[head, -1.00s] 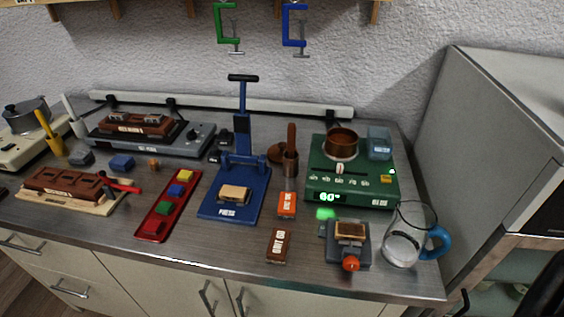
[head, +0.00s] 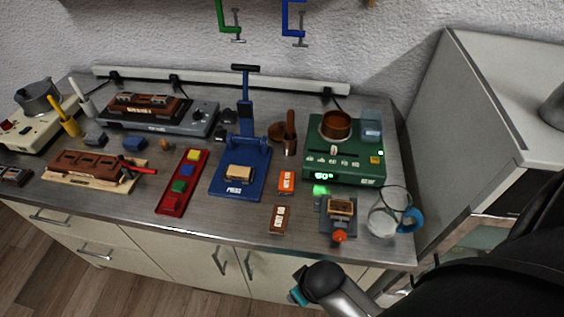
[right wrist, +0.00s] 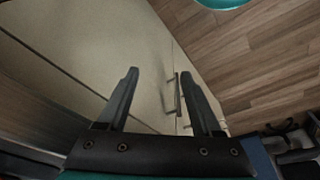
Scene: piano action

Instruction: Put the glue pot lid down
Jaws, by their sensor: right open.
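A brown copper-coloured pot (head: 336,125), likely the glue pot, stands open on the green heater (head: 345,165), whose display reads 60. A flat brown disc (head: 276,131), likely the lid, lies on the worktop left of the heater, partly behind a dark holder with a brown handle (head: 290,128). My right gripper (right wrist: 160,75) is open and empty in the right wrist view, in front of pale cabinet fronts and above the wooden floor. In the head view my right arm comes in at the lower right, below the worktop edge. My left gripper is not in view.
A blue press (head: 240,172) stands left of the disc. A glass jug (head: 383,221) with a blue handle and a small grey device (head: 338,218) are near the front right edge. Orange (head: 286,182) and brown (head: 280,219) boxes lie between. A tall grey cabinet (head: 460,110) bounds the right.

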